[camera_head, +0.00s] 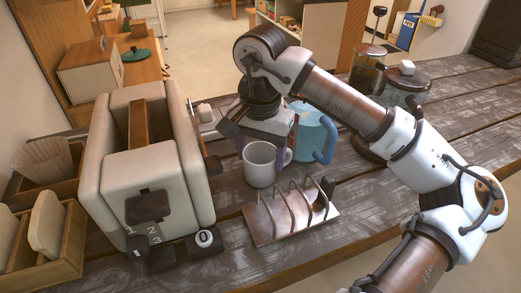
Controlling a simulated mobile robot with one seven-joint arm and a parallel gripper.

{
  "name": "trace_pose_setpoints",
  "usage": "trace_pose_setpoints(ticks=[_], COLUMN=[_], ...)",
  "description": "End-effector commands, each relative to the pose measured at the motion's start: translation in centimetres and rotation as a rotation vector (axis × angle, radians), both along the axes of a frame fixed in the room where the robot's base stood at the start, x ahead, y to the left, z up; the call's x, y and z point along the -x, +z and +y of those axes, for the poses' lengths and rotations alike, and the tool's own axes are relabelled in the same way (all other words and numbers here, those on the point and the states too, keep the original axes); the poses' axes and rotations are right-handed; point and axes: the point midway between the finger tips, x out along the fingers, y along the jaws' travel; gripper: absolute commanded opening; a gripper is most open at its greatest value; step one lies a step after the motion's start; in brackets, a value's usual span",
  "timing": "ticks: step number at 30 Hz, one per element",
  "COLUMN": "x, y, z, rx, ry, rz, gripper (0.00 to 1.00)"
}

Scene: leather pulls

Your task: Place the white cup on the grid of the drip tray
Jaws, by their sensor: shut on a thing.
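The white cup (259,168) is upright near the middle of the counter, with its handle on the right. My gripper (262,141) comes down over it from above and is shut on it, its fingers near the rim. I cannot tell whether the cup's base touches the wood. I cannot make out a drip tray with a grid in this view. A metal rack with upright wire loops (277,222) stands in front of the cup.
A large cream appliance with knobs (152,180) stands left of the cup. A blue mug (312,128) is close behind it on the right. Glass jars (405,88) stand farther right, beyond my arm. Wooden holders (68,240) are at far left. Bare planks lie at front.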

Motion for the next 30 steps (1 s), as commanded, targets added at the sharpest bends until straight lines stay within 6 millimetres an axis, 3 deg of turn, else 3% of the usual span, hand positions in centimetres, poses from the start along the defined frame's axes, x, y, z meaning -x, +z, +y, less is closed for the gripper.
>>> trace_pose_setpoints(ticks=[12, 13, 17, 30], x=[-0.01, -0.01, -0.01, -0.05], y=[-0.72, -0.60, -0.54, 0.17], z=[0.00, 0.00, 0.00, -0.01], rx=[0.000, 0.000, 0.000, 0.001], ry=[0.000, 0.000, 0.000, -0.001], rz=[-0.002, -0.001, -0.001, -0.003], gripper=[0.32, 0.67, 0.84, 0.86])
